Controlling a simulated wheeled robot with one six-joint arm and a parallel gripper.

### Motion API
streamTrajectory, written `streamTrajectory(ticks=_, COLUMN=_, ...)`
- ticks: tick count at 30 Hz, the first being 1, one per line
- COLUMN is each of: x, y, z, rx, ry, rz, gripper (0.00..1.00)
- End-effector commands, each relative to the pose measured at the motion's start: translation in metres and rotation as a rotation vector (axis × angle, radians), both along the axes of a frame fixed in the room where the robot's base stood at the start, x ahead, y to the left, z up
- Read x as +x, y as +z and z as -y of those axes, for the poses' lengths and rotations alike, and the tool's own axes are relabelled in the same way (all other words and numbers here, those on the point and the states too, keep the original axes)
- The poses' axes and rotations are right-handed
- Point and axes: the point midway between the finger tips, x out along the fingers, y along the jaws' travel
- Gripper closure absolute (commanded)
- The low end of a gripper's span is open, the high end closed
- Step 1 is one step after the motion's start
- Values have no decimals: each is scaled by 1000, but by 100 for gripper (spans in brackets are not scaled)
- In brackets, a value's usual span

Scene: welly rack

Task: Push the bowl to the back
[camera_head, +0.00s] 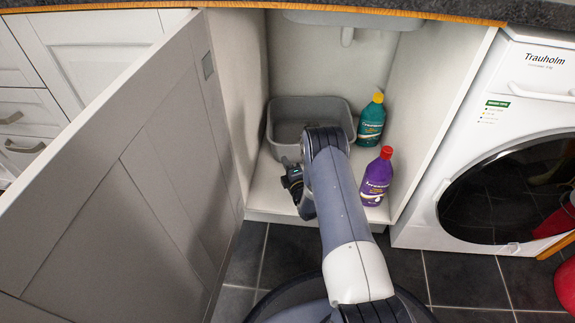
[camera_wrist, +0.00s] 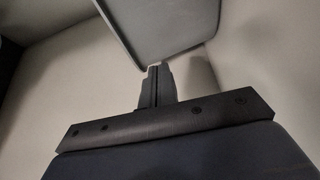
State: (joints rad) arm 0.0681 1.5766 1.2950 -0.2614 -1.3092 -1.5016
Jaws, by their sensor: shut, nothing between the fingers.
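The bowl (camera_head: 289,119) is a grey, square-sided washing-up bowl on the floor of the open cupboard, at the back left. My arm hides part of its right front. A grey wall in the wrist view (camera_wrist: 165,25) looks like the bowl's side. My gripper (camera_wrist: 157,70) is shut and empty, its tips at or very near the lower edge of that wall; I cannot tell if they touch. In the head view the gripper is mostly hidden behind my wrist at the bowl's front.
A teal bottle with a yellow cap (camera_head: 371,121) and a purple bottle with a red cap (camera_head: 377,177) stand right of the bowl. The open cupboard door (camera_head: 140,170) stands at the left. A washing machine (camera_head: 500,140) is at the right.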

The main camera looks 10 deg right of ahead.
Motion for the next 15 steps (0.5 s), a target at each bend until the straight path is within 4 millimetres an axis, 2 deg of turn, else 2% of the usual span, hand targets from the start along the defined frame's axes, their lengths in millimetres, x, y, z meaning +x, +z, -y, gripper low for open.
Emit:
streamTrajectory(ticks=1, x=2, y=0, z=-1, rx=0, ry=1, rz=0, gripper=100)
streamTrajectory(ticks=15, x=-76, y=2, z=14, rx=0, ry=-1, rz=-3, gripper=100)
